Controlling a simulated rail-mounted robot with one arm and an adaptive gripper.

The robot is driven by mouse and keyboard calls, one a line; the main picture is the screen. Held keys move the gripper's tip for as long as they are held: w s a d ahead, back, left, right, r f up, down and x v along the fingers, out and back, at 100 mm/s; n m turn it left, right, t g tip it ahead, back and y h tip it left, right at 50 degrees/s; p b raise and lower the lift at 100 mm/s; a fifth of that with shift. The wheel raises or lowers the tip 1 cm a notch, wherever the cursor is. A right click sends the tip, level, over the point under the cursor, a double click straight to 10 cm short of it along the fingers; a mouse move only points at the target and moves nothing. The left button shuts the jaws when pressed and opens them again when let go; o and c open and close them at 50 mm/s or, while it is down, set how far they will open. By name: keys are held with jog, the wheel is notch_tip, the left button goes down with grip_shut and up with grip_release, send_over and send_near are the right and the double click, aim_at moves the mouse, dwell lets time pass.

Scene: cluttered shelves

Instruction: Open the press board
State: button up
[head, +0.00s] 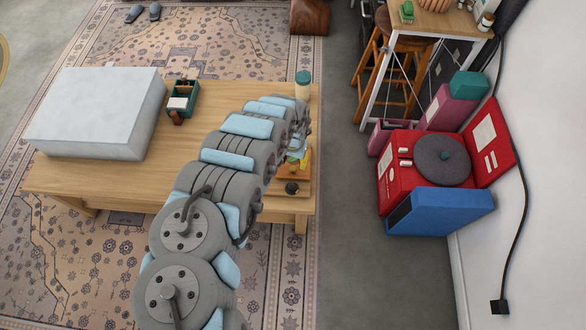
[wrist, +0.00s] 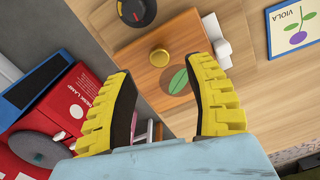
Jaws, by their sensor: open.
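The press board (wrist: 172,75) is an orange-brown wooden board with a green leaf on a brown patch. A round brass knob (wrist: 159,58) stands on its face. My gripper (wrist: 160,72) is open, its two yellow fingers spread in front of the board with nothing between them. I cannot tell whether a finger touches it. In the head view my arm covers much of this spot at the table's right end, where part of the board (head: 301,184) shows. White pieces (wrist: 222,50) sit at the board's edge; their link to it is unclear.
A black dial-like knob (wrist: 137,12) is beside the board, and a VIOLA card (wrist: 290,27) lies on the wooden table (head: 120,178). A large pale box (head: 98,110) fills the table's left. A red record player (head: 400,185) and blue box (head: 445,210) stand right, across open floor.

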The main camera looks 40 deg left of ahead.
aim_at(293, 168)
jog(key=shift+f+b, duration=0.85)
jog(key=shift+f, duration=1.45)
grip_shut()
